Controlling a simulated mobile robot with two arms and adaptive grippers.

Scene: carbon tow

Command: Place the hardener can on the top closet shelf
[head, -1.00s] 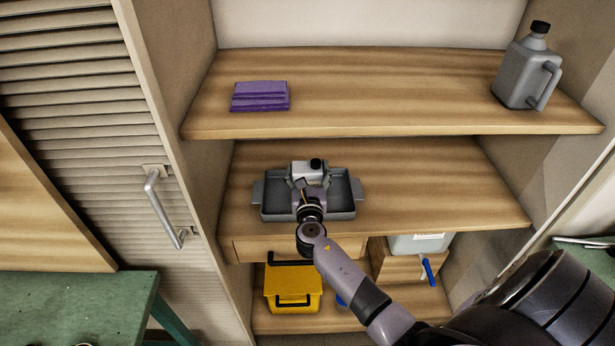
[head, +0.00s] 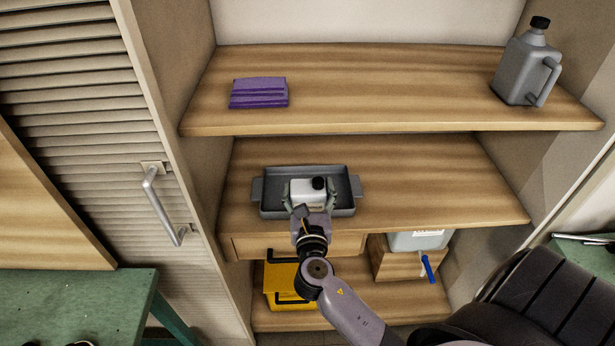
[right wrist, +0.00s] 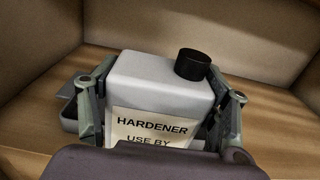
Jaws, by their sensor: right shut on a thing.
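The hardener can (head: 308,193) is a small white can with a black cap. Its label reads "HARDENER USE BY" in the right wrist view (right wrist: 150,90). My right gripper (head: 309,201) is shut on the can, with one finger on each side. The can is at the grey tray (head: 258,204) on the middle shelf; I cannot tell whether it touches the tray. The top closet shelf (head: 390,85) is above, with a wide bare middle. My left gripper is not in view.
A yellow box (head: 283,282) and a clear bin (head: 415,241) are below. A louvered door (head: 80,90) stands at the left.

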